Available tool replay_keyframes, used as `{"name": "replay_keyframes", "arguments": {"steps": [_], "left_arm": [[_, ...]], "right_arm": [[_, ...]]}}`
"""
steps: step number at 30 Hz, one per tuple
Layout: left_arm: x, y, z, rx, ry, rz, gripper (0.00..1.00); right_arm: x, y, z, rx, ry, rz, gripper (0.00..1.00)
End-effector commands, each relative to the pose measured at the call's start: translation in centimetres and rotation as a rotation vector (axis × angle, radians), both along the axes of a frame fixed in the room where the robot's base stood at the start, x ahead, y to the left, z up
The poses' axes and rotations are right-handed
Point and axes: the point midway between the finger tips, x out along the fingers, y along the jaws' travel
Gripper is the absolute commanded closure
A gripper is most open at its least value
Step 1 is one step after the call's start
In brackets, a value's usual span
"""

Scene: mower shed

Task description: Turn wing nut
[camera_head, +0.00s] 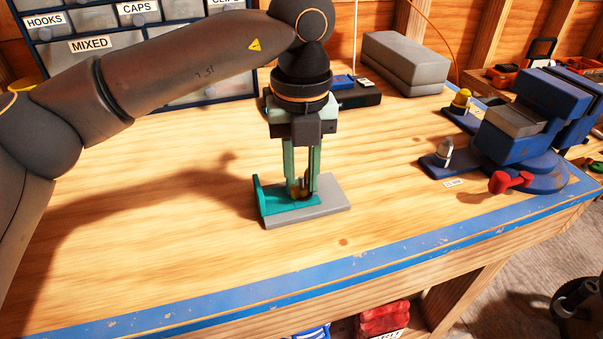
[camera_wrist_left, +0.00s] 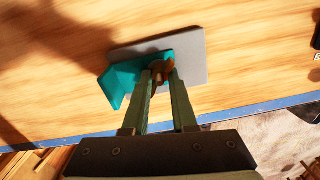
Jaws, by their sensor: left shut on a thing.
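The brass-coloured wing nut (camera_wrist_left: 161,66) sits above a teal bracket (camera_head: 284,204), which rests on a grey base plate (camera_head: 334,205) on the workbench. My left gripper (camera_head: 302,192) points straight down over the bracket and is shut on the wing nut, one finger on each side of it. In the left wrist view the fingers (camera_wrist_left: 163,72) close in on the nut from below, and the teal bracket and grey plate (camera_wrist_left: 192,52) lie beneath. The fingers hide much of the nut. My right gripper is not in view.
A blue vise (camera_head: 525,130) with a red handle stands at the right. A grey case (camera_head: 405,62) and a labelled drawer cabinet (camera_head: 120,60) stand at the back. A blue strip (camera_head: 330,272) runs along the front edge. Bare wood surrounds the plate.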

Motion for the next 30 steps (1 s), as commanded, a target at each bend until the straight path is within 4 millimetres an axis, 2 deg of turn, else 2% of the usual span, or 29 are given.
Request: {"name": "replay_keyframes", "arguments": {"steps": [4, 5, 12, 20, 23, 26, 30], "left_arm": [[0.0, 0.0, -0.1, 0.002, 0.002, -0.002, 1.00], [0.0, 0.0, -0.1, 0.002, 0.002, -0.002, 0.72], [0.0, 0.0, -0.1, 0.001, 0.001, -0.003, 0.45], [0.0, 0.0, 0.0, 0.000, 0.000, -0.002, 0.44], [0.0, 0.0, 0.6, 0.000, -0.002, -0.002, 0.44], [0.0, 0.0, 2.0, 0.000, -0.002, -0.002, 0.44], [0.0, -0.1, 5.1, 0.000, -0.004, -0.001, 0.44]], "right_arm": [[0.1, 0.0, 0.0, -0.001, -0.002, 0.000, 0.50], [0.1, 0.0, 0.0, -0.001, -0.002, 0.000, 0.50], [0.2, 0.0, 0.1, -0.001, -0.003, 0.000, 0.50], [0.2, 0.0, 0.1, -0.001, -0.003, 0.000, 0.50], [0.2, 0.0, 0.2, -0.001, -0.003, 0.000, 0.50], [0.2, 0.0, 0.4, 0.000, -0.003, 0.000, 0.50], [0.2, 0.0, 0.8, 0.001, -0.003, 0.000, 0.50]]}}
